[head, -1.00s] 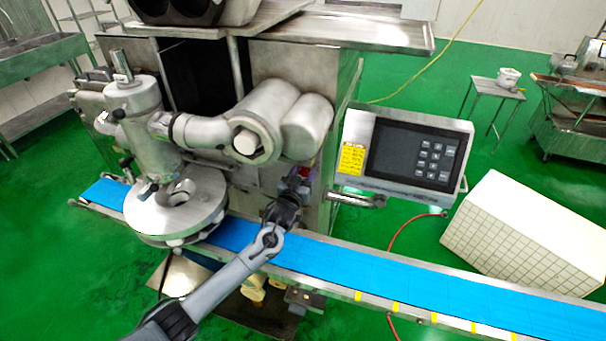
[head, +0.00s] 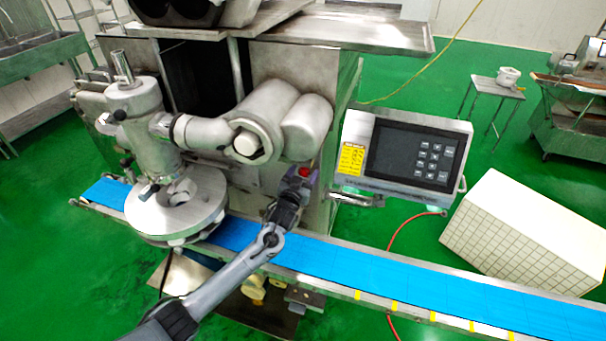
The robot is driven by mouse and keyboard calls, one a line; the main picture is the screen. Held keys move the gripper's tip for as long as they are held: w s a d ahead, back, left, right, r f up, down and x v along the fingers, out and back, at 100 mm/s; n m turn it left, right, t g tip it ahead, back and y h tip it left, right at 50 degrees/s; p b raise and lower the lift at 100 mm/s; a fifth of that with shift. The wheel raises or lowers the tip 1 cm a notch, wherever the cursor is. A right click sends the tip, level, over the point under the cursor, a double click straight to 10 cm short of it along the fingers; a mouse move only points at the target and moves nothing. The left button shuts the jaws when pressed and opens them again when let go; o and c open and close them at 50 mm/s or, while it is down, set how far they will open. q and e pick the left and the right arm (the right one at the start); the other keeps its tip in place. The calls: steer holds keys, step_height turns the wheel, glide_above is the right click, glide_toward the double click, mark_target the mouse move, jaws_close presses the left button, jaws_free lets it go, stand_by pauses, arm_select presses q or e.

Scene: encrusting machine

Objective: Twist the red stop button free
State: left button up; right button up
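The red stop button (head: 305,172) is a small red spot on the front of the steel machine, below the two rounded grey housings. My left gripper (head: 301,177) is right at it, with its dark fingers around the lower part of the button. The fingers hide much of the button and its base. The view is too small to tell whether they are clamped on it or slightly apart. My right gripper is not in view.
A blue conveyor belt (head: 345,262) runs in front of the machine, under my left arm. A control panel (head: 412,152) stands to the right of the button. A round metal head (head: 176,207) sits over the belt at left. A white tiled block (head: 530,232) lies at right.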

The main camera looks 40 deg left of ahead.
arm_select(q)
steer(key=shift+s+d, duration=0.15)
steer(key=shift+s, duration=0.3)
steer(key=p+v, duration=0.1)
steer(key=v, duration=0.9)
